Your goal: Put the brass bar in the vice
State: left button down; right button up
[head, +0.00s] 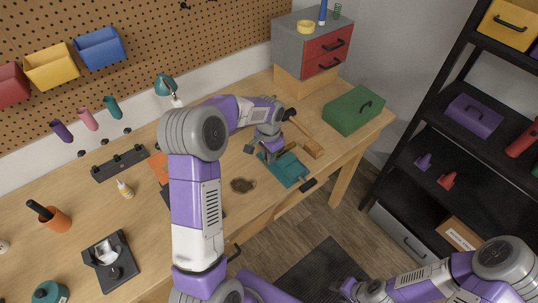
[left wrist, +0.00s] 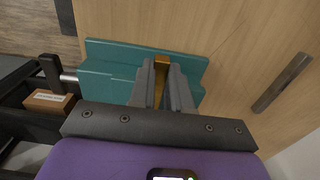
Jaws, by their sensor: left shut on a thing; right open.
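The teal vice (head: 291,172) is at the front edge of the workbench in the head view, with its dark handle (head: 308,185) toward the edge. It also fills the middle of the left wrist view (left wrist: 105,68). My left gripper (head: 266,154) is over the vice's left side, pointing down. In the left wrist view its fingers (left wrist: 162,72) are shut on the brass bar (left wrist: 161,68), which is directly over the vice. I cannot tell whether the bar's lower end is between the jaws. My right gripper (head: 344,288) is open and empty, low and away from the bench.
A wooden mallet (head: 313,149) lies just behind the vice, and a green toolbox (head: 354,110) stands at the bench's right end. Black shelves (head: 440,150) stand at the right.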

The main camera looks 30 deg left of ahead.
pick_arm(q)
jog(key=c, duration=1.1)
grip_release()
jog(key=shift+r, duration=0.35)
notch_tip(320, 180, up, 12)
jog(key=shift+f+p, duration=0.25)
jog(key=shift+p, duration=0.65)
